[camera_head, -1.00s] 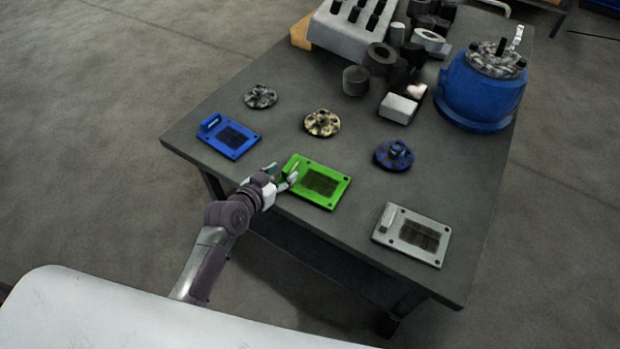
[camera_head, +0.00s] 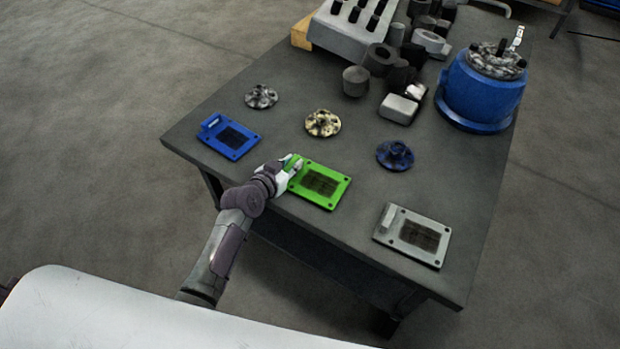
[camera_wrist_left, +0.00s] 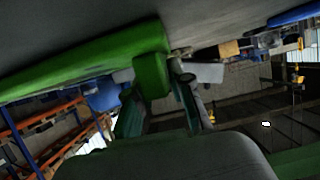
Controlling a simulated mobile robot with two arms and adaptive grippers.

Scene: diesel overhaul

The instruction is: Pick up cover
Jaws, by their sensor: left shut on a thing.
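A green cover (camera_head: 321,184), a flat plate with a dark mesh panel and corner holes, lies near the front edge of the grey table. My left gripper (camera_head: 290,165) is at its left end and is shut on the raised handle there. In the left wrist view the green cover (camera_wrist_left: 85,60) fills the upper left, and its handle block (camera_wrist_left: 150,75) sits between the fingers of my left gripper (camera_wrist_left: 160,105). A blue cover (camera_head: 229,137) lies to the left and a grey cover (camera_head: 413,236) to the right. My right gripper is not in view.
Three round flanged parts, dark (camera_head: 261,97), cream (camera_head: 322,123) and blue (camera_head: 395,155), lie behind the covers. The table between is clear.

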